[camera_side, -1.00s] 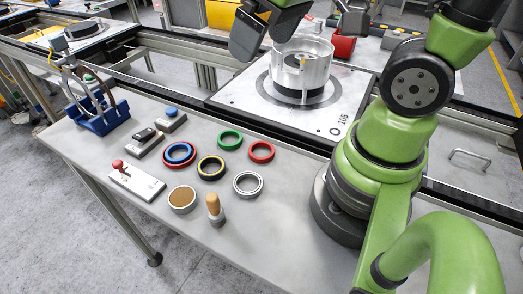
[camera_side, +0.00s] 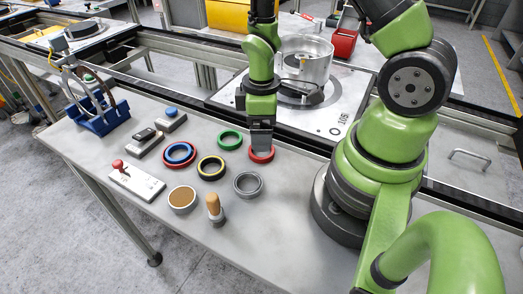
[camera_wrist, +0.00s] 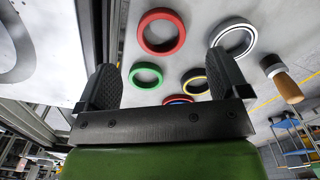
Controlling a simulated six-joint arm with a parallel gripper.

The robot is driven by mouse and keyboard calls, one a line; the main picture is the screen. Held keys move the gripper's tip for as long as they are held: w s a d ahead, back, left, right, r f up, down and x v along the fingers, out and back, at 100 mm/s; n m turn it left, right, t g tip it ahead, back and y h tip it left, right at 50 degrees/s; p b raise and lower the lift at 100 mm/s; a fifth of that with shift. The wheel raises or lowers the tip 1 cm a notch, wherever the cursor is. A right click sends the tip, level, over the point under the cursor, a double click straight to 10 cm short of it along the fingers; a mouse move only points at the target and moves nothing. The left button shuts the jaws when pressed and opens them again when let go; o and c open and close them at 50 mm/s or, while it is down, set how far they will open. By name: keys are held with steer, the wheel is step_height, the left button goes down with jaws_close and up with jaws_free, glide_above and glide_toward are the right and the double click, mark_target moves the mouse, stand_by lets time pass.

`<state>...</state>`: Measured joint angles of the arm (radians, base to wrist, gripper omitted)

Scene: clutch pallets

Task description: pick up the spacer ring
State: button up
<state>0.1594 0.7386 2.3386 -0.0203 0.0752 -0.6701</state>
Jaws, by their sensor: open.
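Several rings lie flat on the grey table; none is labelled as the spacer ring. They are a plain grey ring (camera_side: 248,195), a red ring (camera_side: 261,161), a green ring (camera_side: 229,148), a black-and-yellow ring (camera_side: 211,178) and a blue ring on a red one (camera_side: 166,157). My gripper (camera_side: 261,142) points down above the red ring and partly hides it. In the wrist view my gripper (camera_wrist: 162,62) is open and empty, with the red ring (camera_wrist: 141,35) and green ring (camera_wrist: 132,75) showing between its fingers. The grey ring (camera_wrist: 253,38) is beyond the right finger.
A wooden-handled tool (camera_side: 213,204) and a round brown-topped piece (camera_side: 182,207) stand near the front edge. A plate with a red knob (camera_side: 138,184), a grey box (camera_side: 146,141) and a blue rack (camera_side: 104,120) are to the left. A metal housing (camera_side: 318,65) stands behind.

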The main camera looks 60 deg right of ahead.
mark_target(261, 154)
steer(key=shift+f, duration=2.9)
steer(key=c, duration=1)
